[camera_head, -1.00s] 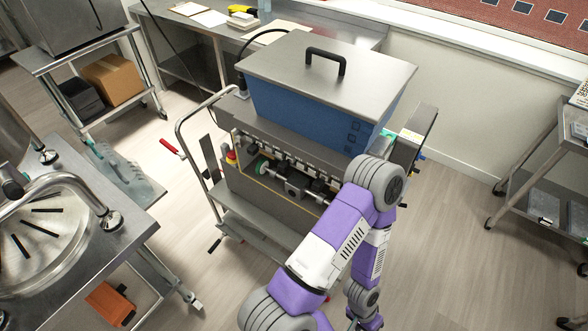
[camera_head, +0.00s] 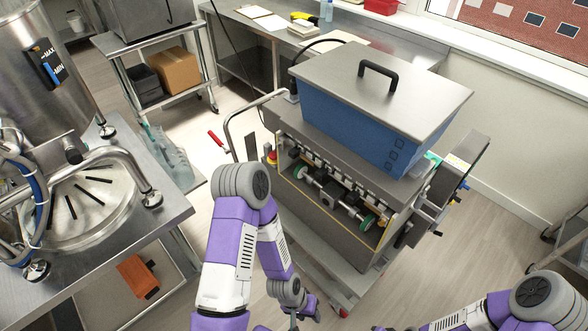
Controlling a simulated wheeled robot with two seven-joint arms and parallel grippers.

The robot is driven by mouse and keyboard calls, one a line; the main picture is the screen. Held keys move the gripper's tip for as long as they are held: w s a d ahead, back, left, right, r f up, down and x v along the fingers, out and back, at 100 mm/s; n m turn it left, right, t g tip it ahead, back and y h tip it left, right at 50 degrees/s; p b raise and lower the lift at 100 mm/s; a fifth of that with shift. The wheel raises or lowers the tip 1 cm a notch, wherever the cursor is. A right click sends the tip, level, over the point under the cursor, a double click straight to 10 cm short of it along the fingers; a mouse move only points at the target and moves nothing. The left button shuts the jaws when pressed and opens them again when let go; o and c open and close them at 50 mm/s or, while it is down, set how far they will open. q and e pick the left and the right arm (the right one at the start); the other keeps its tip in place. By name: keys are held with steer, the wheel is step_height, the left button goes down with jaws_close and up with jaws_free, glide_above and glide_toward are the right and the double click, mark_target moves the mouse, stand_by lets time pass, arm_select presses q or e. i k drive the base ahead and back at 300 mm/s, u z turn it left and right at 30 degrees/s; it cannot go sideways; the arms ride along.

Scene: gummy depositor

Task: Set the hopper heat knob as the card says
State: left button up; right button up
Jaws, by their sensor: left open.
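The depositor's blue hopper (camera_head: 345,125) with a steel lid (camera_head: 385,85) and black handle stands right of centre. Small dark square marks (camera_head: 394,156) show on its front side, too small to read. A white and green panel or card (camera_head: 456,163) sits by the grey box (camera_head: 468,150) at the machine's right end; its text cannot be read. I cannot make out the heat knob. My left gripper (camera_head: 294,319) hangs low at the bottom edge, in front of the machine, open and apart from it. My right arm enters at bottom right; its gripper is outside the frame.
A steel table with a round vessel (camera_head: 80,205) stands at left, a cart with boxes (camera_head: 175,68) behind it. A bench (camera_head: 255,35) runs along the back wall. The depositor's cart has a tubular handle (camera_head: 228,125) at left. Floor is open right of the machine.

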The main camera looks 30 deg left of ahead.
mark_target(457, 198)
steer(key=u, duration=0.4)
steer(key=k, duration=1.1)
steer(key=z, duration=0.95)
steer(key=i, duration=1.05)
steer(key=u, duration=0.35)
steer(key=k, duration=0.4)
steer(key=u, duration=0.7)
steer(key=i, duration=1.3)
steer(key=z, duration=0.1)
